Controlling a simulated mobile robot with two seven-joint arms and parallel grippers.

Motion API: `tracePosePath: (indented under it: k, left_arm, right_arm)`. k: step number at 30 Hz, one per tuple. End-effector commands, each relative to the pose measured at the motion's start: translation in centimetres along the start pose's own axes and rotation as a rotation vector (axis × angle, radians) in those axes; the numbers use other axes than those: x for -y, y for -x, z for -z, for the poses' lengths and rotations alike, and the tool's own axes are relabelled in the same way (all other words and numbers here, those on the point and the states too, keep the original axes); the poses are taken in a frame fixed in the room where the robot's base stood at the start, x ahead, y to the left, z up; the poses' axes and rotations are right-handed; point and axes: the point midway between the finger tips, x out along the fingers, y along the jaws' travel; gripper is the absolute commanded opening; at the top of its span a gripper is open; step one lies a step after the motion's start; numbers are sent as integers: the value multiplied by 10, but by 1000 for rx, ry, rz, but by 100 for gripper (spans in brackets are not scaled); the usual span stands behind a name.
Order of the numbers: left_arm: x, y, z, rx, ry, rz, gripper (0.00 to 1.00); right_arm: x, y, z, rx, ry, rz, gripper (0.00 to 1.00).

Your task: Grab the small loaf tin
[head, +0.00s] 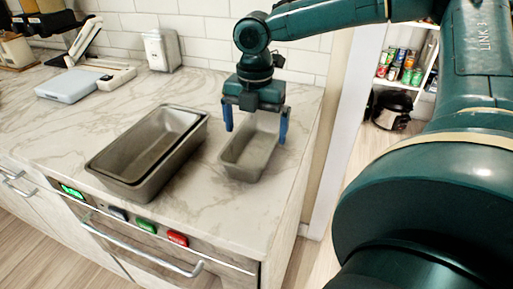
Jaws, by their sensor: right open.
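The small loaf tin (246,158) is a grey metal pan on the marble counter, near its right end. My right gripper (257,130) is above the tin's far half, pointing down. Its two blue fingers are spread apart, one at each side of the tin, and nothing is held. Whether the fingers touch the tin's walls I cannot tell. My left gripper is not in view.
Larger nested loaf tins (125,177) stand just left of the small one. A white scale-like device (73,85) and a toaster-like box (162,50) are farther back. The counter's front (215,225) is clear. A tiled wall (205,30) closes the back.

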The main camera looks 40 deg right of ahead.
Motion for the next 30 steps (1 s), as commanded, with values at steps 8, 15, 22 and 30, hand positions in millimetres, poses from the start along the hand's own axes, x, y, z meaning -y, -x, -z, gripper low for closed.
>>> tracePosePath:
  k: [8, 15, 22, 30]
  left_arm:
    - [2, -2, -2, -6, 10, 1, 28]
    - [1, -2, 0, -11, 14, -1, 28]
    - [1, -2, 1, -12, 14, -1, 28]
    - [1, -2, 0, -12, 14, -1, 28]
  right_arm:
    - [5, -41, 2, -1, 0, 3, 100]
    - [4, -47, 2, 0, 0, -1, 100]
    - [4, -47, 2, 0, 0, 0, 89]
    - [4, -47, 2, 0, 0, 0, 66]
